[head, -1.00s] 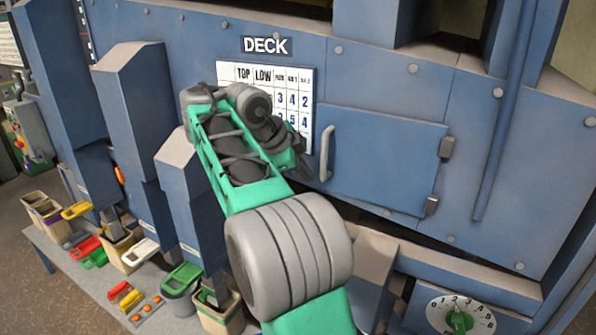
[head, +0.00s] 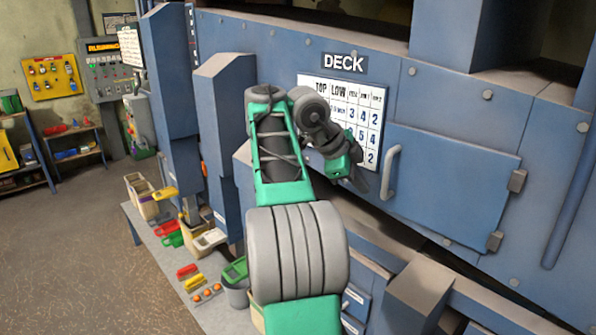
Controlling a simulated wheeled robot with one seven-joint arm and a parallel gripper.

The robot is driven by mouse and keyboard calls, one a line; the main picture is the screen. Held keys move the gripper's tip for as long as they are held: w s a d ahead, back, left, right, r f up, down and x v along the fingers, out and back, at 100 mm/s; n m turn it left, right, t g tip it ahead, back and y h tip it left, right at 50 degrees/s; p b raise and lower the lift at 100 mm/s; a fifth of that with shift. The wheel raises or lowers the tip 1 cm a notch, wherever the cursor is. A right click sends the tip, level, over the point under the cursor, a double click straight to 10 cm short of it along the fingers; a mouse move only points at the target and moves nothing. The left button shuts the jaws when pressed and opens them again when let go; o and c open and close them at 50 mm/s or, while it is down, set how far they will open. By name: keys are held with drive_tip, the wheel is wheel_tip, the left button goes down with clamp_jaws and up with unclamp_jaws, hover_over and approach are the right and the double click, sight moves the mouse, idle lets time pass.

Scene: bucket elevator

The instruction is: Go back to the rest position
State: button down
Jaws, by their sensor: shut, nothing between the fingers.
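My green and grey arm rises from the bottom of the head view and folds over in front of the blue machine. My gripper (head: 362,182) is at the end of it, dark, small and pointing down to the right. It is shut and empty, in front of the lower part of the white DECK chart (head: 375,112) and left of the hatch handle (head: 390,172). I cannot tell if it touches anything. My arm hides part of the machine's front.
A blue hatch door (head: 450,190) is closed on the machine. A low grey bench (head: 160,255) at the left carries several bins and coloured scoops. A control cabinet (head: 107,70) and a yellow tool board (head: 52,77) stand farther back. The floor (head: 60,260) at the left is clear.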

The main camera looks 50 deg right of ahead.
drive_tip(key=w+d+f+n+t, duration=0.1)
drive_tip(key=w+f+n, duration=0.65)
drive_tip(key=n, duration=0.25)
drive_tip(key=w+a+f+n+t+y, duration=0.1)
drive_tip(key=w+a+f+n+y, duration=0.1)
drive_tip(key=a+f+n, duration=0.65)
drive_tip(key=s+a+f+n+t+y+b, duration=0.15)
drive_tip(key=a+f+n, duration=0.3)
drive_tip(key=a, duration=0.85)
drive_tip(key=s+a+f+n+t+y+b, duration=0.1)
drive_tip(key=s+a+f+n+y, duration=0.4)
drive_tip(key=a, duration=0.8)
drive_tip(key=w+a+r+n+t+h+b, duration=0.1)
drive_tip(key=a+r+n+t, duration=0.1)
drive_tip(key=a, duration=0.9)
drive_tip(key=shift+w+r+n+t+b, duration=0.15)
drive_tip(key=shift+r+n+t+b, duration=0.25)
drive_tip(key=shift+r+n, duration=0.1)
